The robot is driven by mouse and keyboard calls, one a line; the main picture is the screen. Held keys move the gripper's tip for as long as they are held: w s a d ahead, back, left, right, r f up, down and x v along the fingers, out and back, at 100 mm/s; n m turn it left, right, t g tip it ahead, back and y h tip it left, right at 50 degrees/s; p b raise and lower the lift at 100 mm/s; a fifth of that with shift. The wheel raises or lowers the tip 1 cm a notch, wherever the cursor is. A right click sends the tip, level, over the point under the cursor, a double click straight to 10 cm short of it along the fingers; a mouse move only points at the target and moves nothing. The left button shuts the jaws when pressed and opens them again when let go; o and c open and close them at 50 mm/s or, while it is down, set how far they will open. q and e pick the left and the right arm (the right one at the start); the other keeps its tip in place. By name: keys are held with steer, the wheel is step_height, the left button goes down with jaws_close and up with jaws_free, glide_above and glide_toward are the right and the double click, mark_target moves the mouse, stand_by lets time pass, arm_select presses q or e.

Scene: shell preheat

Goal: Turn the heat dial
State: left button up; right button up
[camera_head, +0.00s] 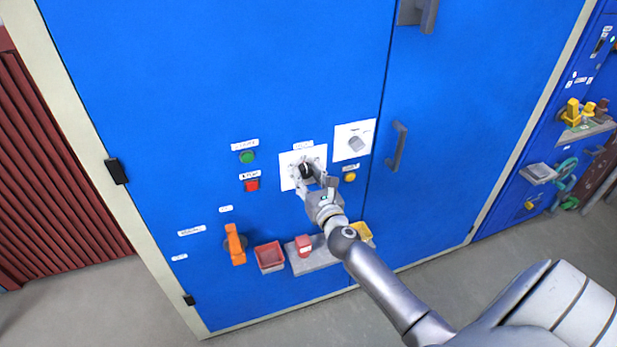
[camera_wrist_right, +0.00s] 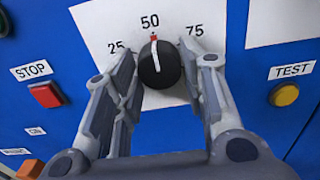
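The heat dial is a round black knob (camera_wrist_right: 159,66) on a white plate (camera_wrist_right: 100,25) marked 25, 50 and 75. Its white line and a red mark point close to 50. In the head view the black knob (camera_head: 306,171) shows between the fingers. My right gripper (camera_wrist_right: 168,80) is open, with one finger on each side of the knob. A gap shows between the left finger and the knob; the right finger is very close to it, and I cannot tell if it touches. The right gripper (camera_head: 308,176) reaches the panel in the head view. My left gripper is out of view.
A red STOP button (camera_wrist_right: 46,95) is left of the dial and a yellow TEST button (camera_wrist_right: 285,95) right. A door handle (camera_head: 397,146) stands out right.

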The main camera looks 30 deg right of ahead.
steer(key=c, duration=0.5)
steer(key=shift+o, duration=0.2)
steer(key=shift+n, duration=0.4)
steer(key=shift+r+n+p, duration=0.1)
steer(key=shift+n+p, duration=0.7)
steer(key=shift+n, duration=0.1)
steer(key=n+p, duration=0.1)
steer(key=n, duration=0.1)
steer(key=shift+n, duration=0.3)
steer(key=n+p, duration=0.2)
steer(key=n, duration=0.4)
steer(key=shift+d, duration=0.1)
steer(key=n+p, duration=0.2)
steer(key=n, duration=0.4)
steer(key=shift+n, duration=0.3)
steer(key=n+p, duration=0.2)
steer(key=n, duration=0.4)
